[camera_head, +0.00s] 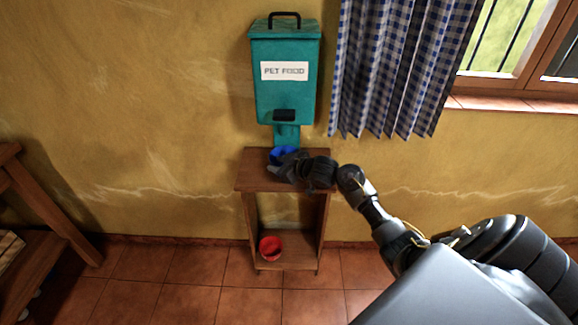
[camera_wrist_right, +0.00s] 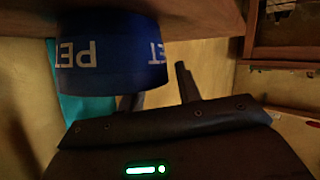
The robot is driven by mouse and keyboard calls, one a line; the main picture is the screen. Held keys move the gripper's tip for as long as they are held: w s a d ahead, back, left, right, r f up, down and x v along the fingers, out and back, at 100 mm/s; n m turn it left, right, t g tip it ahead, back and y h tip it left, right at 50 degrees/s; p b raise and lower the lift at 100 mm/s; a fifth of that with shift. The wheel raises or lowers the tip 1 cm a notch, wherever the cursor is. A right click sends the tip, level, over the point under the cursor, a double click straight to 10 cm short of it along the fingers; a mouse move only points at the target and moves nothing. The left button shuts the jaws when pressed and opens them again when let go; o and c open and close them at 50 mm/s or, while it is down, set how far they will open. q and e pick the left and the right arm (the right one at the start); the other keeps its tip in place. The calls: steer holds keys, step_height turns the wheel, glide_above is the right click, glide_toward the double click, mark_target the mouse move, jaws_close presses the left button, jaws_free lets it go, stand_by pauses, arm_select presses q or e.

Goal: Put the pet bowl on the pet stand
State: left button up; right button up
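The blue pet bowl (camera_head: 283,153) is at the top board of the wooden pet stand (camera_head: 256,180), under the feeder's spout. In the right wrist view the bowl (camera_wrist_right: 112,52) appears upside down with white "PET" lettering, against the stand's brown board (camera_wrist_right: 205,20). My right gripper (camera_head: 281,167) is at the bowl's near side. In the wrist view its two fingers (camera_wrist_right: 160,90) are spread apart; one is partly hidden behind the bowl, the other stands clear beside it. I see no grip on the bowl. My left gripper is out of view.
A teal pet food dispenser (camera_head: 285,90) hangs on the wall just above the stand. A red bowl (camera_head: 270,247) sits on the stand's lower shelf. Wooden furniture (camera_head: 45,205) stands at the left. A checked curtain (camera_head: 400,70) hangs at the right.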

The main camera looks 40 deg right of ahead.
steer(key=v, duration=1.1)
steer(key=shift+p, duration=0.4)
steer(key=shift+r, duration=0.1)
steer(key=s+a+f+m, duration=0.1)
steer(key=s+a+f, duration=0.1)
steer(key=a+f, duration=0.55)
steer(key=s+a+f+m, duration=0.1)
steer(key=s+a+f, duration=0.25)
steer(key=f, duration=0.65)
steer(key=s+f+g+h, duration=0.15)
steer(key=s+f, duration=0.25)
steer(key=f, duration=0.4)
steer(key=s+f+g+y, duration=0.1)
steer(key=s+f+g, duration=0.2)
steer(key=f, duration=0.6)
steer(key=s+f+m+g+h, duration=0.1)
steer(key=s+f+g, duration=0.2)
steer(key=s+f, duration=0.95)
steer(key=s+a+f+g, duration=0.1)
steer(key=s+f, duration=0.3)
steer(key=s, duration=0.7)
steer(key=s+a+f+g+h, duration=0.1)
steer(key=s+f+g, duration=0.2)
steer(key=s, duration=0.9)
steer(key=shift+s+f+n+g, duration=0.2)
steer(key=shift+f+n+g, duration=0.2)
steer(key=shift+f, duration=0.5)
